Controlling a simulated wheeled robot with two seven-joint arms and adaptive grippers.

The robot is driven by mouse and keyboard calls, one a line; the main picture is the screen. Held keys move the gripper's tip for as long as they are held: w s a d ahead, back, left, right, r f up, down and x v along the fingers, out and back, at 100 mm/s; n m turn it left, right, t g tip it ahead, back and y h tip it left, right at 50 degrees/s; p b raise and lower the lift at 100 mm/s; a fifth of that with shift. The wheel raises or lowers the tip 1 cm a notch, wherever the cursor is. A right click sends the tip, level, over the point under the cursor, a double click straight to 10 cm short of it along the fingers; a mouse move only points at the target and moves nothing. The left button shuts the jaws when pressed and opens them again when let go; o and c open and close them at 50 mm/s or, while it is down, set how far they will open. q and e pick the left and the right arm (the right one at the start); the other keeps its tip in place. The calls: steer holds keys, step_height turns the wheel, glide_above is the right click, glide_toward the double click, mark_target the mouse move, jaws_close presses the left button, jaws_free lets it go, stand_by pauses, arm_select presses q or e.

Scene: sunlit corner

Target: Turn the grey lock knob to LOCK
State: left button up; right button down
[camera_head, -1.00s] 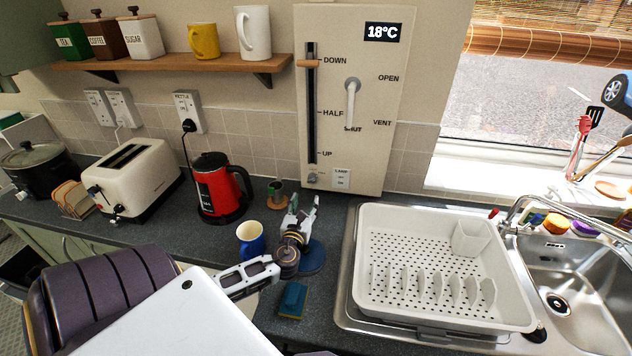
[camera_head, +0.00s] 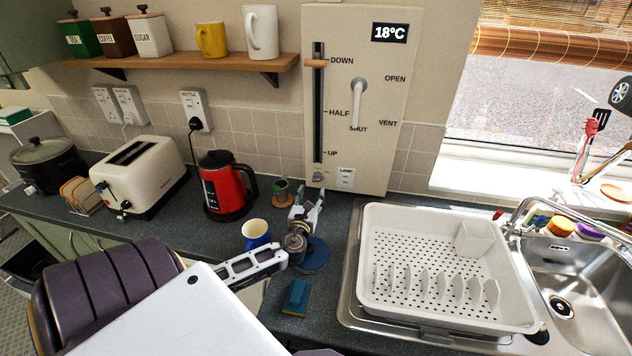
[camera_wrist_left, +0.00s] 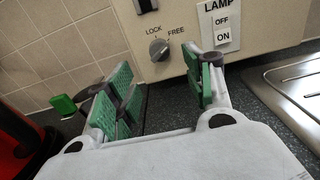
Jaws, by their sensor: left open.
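The grey lock knob (camera_wrist_left: 159,49) sits low on the cream wall panel, between the printed words LOCK and FREE in the left wrist view. Its pointer is too small to read surely. In the head view the knob (camera_head: 318,175) is a small grey spot under the lever slot. My left gripper (camera_wrist_left: 163,88) is open, its green-padded fingers apart with nothing between them. The knob shows beyond the gap, apart from the fingers. In the head view this gripper (camera_head: 306,208) is above the counter, in front of the panel's foot. My right gripper is not in view.
A lamp switch (camera_wrist_left: 221,24) is right of the knob. A sponge (camera_head: 297,297) lies in front; a white dish rack (camera_head: 378,290) is at right.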

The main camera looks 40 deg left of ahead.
mark_target(316, 180)
arm_select(q)
steer(key=shift+x, duration=2.05)
steer(key=x, duration=0.4)
steer(key=shift+p, duration=0.4)
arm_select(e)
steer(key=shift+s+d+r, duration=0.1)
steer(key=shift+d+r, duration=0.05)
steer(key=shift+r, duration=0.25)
arm_select(q)
steer(key=c, duration=1)
